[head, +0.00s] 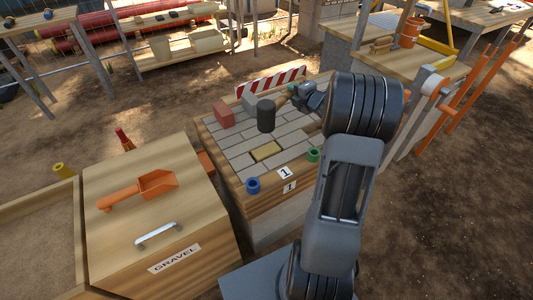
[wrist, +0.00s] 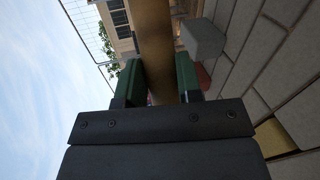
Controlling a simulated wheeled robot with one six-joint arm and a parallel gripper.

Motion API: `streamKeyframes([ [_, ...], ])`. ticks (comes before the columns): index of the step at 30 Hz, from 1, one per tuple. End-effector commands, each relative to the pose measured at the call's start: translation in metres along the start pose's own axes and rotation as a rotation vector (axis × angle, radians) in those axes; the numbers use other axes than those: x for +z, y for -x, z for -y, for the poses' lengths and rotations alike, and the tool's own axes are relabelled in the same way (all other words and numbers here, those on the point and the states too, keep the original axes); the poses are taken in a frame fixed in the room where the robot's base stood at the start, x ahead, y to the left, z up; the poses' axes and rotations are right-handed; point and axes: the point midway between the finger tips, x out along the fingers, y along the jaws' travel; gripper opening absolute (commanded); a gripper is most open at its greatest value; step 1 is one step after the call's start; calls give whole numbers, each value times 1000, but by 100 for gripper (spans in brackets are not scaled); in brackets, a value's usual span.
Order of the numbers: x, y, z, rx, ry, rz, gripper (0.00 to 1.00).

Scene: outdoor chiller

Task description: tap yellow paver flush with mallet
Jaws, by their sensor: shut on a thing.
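The yellow paver (head: 265,151) sits among grey pavers on the paving bench (head: 243,199); I cannot tell how far it stands proud. Part of a yellow paver also shows in the wrist view (wrist: 274,138), at lower right. The mallet has a dark cylindrical head (head: 266,116) and a wooden handle (wrist: 154,35). My gripper (wrist: 160,80) is shut on the handle, with one green finger on each side. In the head view the mallet head appears above and behind the yellow paver, apart from it in the picture.
A red brick (head: 222,114) and a grey block (head: 249,101) stand at the back of the pavers. A blue ring (head: 252,186) and a green ring (head: 313,155) sit at the front edge. The gravel box (head: 204,222) with an orange scoop (head: 152,185) stands left.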

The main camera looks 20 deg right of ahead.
Motion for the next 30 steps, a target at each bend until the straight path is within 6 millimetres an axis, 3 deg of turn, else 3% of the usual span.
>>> streamKeyframes([
  [8,0,0,-2,4,-2,1,0],
  [14,-1,-3,11,3,-3,1,0],
  [30,-13,-26,115,4,-3,1,0],
])
